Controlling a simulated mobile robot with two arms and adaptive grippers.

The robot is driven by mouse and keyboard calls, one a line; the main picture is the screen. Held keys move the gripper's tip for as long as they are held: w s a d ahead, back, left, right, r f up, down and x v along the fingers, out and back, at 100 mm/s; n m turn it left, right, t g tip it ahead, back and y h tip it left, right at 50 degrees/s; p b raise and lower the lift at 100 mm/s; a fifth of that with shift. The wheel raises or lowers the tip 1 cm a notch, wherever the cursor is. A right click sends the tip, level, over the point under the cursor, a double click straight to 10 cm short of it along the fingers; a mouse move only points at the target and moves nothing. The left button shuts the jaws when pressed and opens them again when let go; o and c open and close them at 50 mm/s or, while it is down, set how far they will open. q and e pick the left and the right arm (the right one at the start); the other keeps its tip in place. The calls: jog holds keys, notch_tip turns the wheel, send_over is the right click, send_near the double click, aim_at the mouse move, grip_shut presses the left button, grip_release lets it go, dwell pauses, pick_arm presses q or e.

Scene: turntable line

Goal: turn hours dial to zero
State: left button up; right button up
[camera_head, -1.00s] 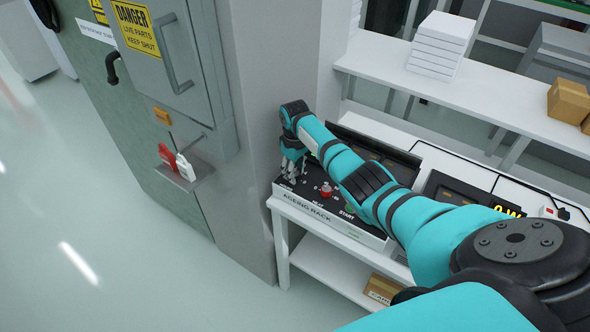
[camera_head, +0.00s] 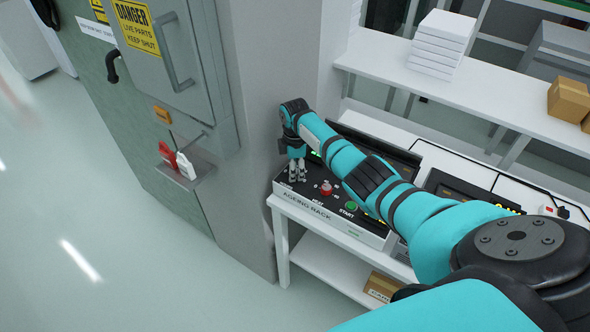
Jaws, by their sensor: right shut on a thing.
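The ageing rack panel (camera_head: 310,200) is a black-topped box with a white front lettered "AGEING RACK", standing on a white bench. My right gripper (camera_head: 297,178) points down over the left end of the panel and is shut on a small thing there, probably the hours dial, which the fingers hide. A red knob (camera_head: 326,188) and a green START button (camera_head: 351,206) sit to the right of the gripper. My right arm covers much of the panel's display. My left gripper is out of view.
A grey pillar (camera_head: 255,130) stands close to the left of the panel. A green cabinet (camera_head: 150,150) with a danger sign is farther left. White boxes (camera_head: 441,45) and a cardboard box (camera_head: 568,98) sit on the shelf behind. The floor at lower left is clear.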

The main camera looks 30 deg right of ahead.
jog(key=n, duration=0.4)
jog(key=shift+n+b, duration=0.3)
jog(key=shift+b, duration=0.05)
jog(key=n+b, duration=0.1)
jog(key=n, duration=0.3)
dwell(0.4)
jog(key=o, duration=1.2)
jog(key=shift+c, duration=0.2)
jog(key=shift+r, duration=0.1)
notch_tip(320, 180, up, 12)
